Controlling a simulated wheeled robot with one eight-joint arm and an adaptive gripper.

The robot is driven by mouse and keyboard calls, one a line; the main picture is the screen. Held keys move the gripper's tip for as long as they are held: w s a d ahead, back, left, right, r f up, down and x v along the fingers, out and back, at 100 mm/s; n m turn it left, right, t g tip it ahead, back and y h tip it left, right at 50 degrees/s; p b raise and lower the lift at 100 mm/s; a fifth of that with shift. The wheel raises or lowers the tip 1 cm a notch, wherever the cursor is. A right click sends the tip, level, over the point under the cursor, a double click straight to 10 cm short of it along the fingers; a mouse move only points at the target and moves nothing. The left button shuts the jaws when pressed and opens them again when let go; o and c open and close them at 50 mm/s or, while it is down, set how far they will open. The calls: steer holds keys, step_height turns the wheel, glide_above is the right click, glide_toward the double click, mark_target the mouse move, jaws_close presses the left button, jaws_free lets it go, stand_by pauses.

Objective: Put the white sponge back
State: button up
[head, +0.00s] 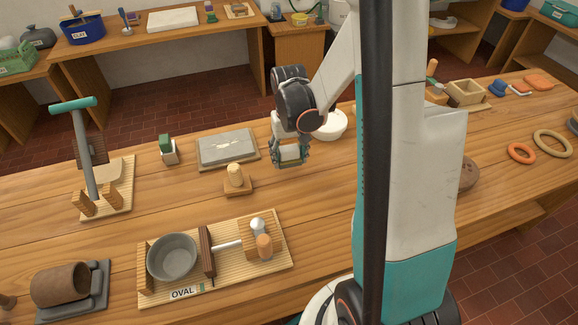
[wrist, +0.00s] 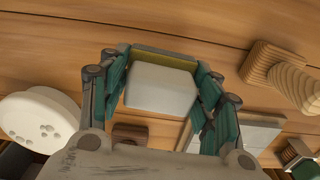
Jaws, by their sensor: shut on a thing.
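The white sponge (head: 290,154) is a pale block held in my gripper (head: 290,160), above the middle of the workbench. In the wrist view the sponge (wrist: 160,88) sits between the two teal fingers of my gripper (wrist: 161,75), with a yellowish-green strip along its far edge. The fingers are shut on its sides. The sponge appears to be clear of the wood, though the exact height is hard to judge. I cannot tell which spot is the sponge's own place.
A grey slab on a board (head: 227,147) and a turned wooden piece (head: 235,178) stand left of my gripper. A white round dish (head: 330,125) is close on the right. A small brown block (wrist: 130,133) shows below the sponge. The OVAL board (head: 215,258) lies in front.

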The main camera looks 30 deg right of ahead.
mark_target(289, 163)
steer(key=shift+f+b, duration=0.75)
steer(key=shift+f, duration=1.2)
steer(key=shift+f, duration=0.1)
steer(key=shift+f+b, duration=0.25)
steer(key=shift+b, duration=0.1)
steer(key=o, duration=0.9)
steer(key=shift+r, duration=0.1)
steer(key=shift+o, duration=0.2)
steer(key=shift+r+p, duration=0.15)
steer(key=shift+p, duration=0.25)
steer(key=r+p, duration=0.1)
steer(key=r, duration=0.3)
steer(key=r+p, duration=0.2)
steer(key=r, duration=0.3)
steer(key=a+r+p, duration=0.1)
steer(key=r+p, duration=0.1)
steer(key=r, duration=0.2)
steer(key=shift+s+r, duration=0.2)
steer(key=shift+r, duration=0.1)
